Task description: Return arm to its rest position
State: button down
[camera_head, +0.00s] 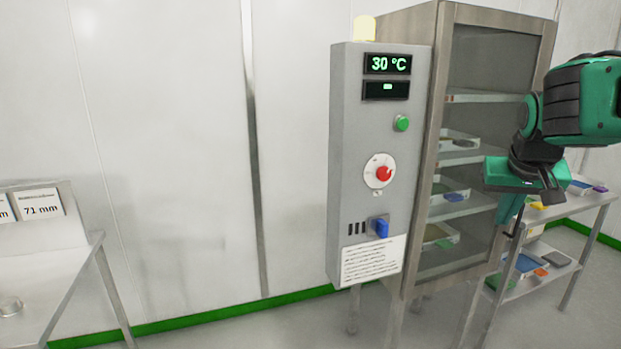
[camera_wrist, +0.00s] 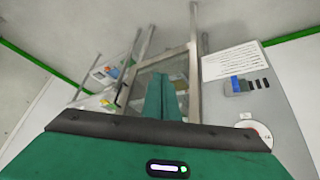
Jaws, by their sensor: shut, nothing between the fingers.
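My green arm reaches in from the right edge in the head view, in front of the drying cabinet's right side. My gripper (camera_head: 509,222) points down, its fingers together and empty. In the wrist view the closed green fingers (camera_wrist: 167,98) stick out past the dark edge of the gripper body. The grey control box (camera_head: 345,150) is left of my gripper and apart from it. It carries a display (camera_head: 388,64) reading 30 °C, a green button (camera_head: 401,123), a red-centred dial (camera_head: 383,174) and a blue switch (camera_head: 380,227).
The steel cabinet (camera_head: 443,60) holds several trays on shelves behind its door. A two-level trolley (camera_head: 578,228) with coloured items stands behind my gripper at right. A steel table (camera_head: 62,275) with a 71 mm sign (camera_head: 41,206) is at left. Floor shows between table and cabinet.

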jog(key=s+f+g+y, duration=0.1)
jog(key=s+f, duration=0.4)
jog(key=s, duration=0.4)
jog(key=s+f+m+g+y, duration=0.1)
jog(key=s+f+g, duration=0.1)
jog(key=s+f, duration=0.3)
jog(key=s+f+m+g+y, duration=0.1)
jog(key=s+f, duration=0.4)
jog(key=s, duration=0.8)
jog(key=shift+g, duration=0.7)
jog(key=shift+w+f, duration=0.3)
jog(key=shift+w, duration=0.35)
dwell(1.1)
